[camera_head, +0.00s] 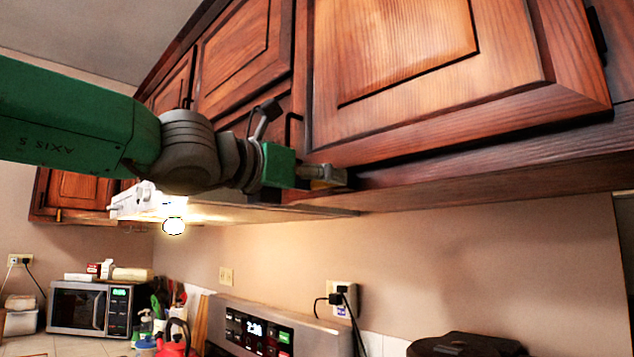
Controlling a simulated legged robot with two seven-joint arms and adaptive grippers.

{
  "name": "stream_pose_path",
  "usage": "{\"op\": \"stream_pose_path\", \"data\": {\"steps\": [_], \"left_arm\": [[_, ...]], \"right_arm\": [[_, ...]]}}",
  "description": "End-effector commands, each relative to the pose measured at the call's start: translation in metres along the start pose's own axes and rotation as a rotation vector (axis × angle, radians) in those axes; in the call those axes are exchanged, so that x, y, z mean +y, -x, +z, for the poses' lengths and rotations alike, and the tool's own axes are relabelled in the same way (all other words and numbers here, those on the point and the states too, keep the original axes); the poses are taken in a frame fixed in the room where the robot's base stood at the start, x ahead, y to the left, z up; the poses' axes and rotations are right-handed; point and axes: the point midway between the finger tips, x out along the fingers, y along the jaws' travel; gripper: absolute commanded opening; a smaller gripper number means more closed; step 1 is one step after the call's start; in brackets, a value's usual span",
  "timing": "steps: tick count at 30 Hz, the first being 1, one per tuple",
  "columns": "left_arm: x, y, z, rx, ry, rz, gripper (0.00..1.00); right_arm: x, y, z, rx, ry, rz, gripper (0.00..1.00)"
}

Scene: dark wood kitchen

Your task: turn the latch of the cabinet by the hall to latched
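My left gripper (325,174) comes in from the left, under the lower left corner of this door. Its fingers lie close to the cabinet's bottom rail; I cannot tell whether they touch it. From this side I cannot see whether they are apart or closed. No latch can be made out clearly; it may be hidden behind the gripper. My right gripper is not in view.
A dark handle (291,130) is just above my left wrist. More cabinet doors (244,50) run to the left. A lit range hood (150,203) hangs below them. A microwave (90,308), a red kettle (178,342) and a stove panel (262,333) stand below. The wall under the cabinet is mostly clear.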

Motion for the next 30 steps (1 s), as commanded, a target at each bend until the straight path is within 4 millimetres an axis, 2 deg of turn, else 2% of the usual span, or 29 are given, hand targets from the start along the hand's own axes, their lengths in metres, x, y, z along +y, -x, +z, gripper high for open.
{"op": "stream_pose_path", "data": {"steps": [1, 14, 30], "left_arm": [[0.004, 0.0, 0.0, 0.0, 0.002, 0.009, 0.27], [0.006, -0.001, 0.002, 0.001, -0.079, 0.01, 0.27], [0.003, -0.001, 0.01, 0.004, -0.543, 0.01, 0.27]], "right_arm": [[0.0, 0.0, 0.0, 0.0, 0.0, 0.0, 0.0], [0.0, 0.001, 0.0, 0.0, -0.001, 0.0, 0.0], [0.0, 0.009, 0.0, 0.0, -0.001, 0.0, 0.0]]}}
